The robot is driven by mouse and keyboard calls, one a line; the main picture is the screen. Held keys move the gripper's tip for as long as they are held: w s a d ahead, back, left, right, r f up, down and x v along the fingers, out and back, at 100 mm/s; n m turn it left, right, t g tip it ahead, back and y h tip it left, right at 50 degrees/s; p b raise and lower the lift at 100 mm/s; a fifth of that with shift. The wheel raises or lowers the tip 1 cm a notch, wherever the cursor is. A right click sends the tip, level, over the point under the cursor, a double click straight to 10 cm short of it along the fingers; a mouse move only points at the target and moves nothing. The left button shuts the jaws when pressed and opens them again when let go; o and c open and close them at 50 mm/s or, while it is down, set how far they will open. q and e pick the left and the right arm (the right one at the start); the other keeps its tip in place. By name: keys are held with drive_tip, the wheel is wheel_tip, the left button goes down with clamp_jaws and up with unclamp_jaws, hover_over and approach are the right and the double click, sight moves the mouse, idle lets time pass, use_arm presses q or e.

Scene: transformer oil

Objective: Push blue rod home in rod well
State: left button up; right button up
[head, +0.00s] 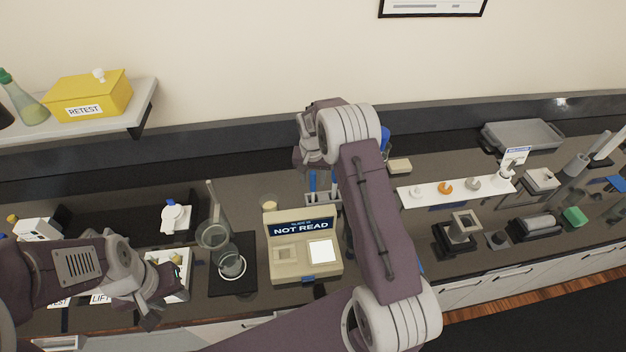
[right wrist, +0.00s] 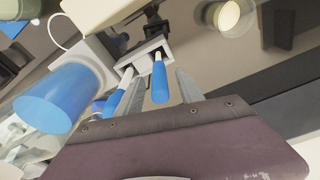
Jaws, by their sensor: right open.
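Two blue-handled rods stand in a grey rod well block (head: 322,198), just behind the reader marked NOT READ. The left blue rod (head: 312,181) and right blue rod (head: 333,183) show in the head view. In the right wrist view one blue rod (right wrist: 160,82) appears between the finger lines and the other (right wrist: 113,102) lies by the left finger, both pointing into the grey block (right wrist: 146,55). How deep they sit is unclear. My right gripper (right wrist: 156,76) is open above them; contact cannot be told. My left gripper (head: 150,312) is low at the left, its jaws unclear.
The beige reader (head: 305,262) stands in front of the block. A beaker on a black plate (head: 232,266) is left of it. A white strip with small items (head: 455,190) lies to the right. A large blue cylinder (right wrist: 62,97) is close in the wrist view.

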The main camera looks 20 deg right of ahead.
drive_tip(key=r, duration=0.2)
drive_tip(key=r+b, duration=0.1)
drive_tip(key=r, duration=0.2)
drive_tip(key=s+r+b, duration=0.1)
drive_tip(key=r, duration=0.2)
drive_tip(key=shift+a, duration=0.25)
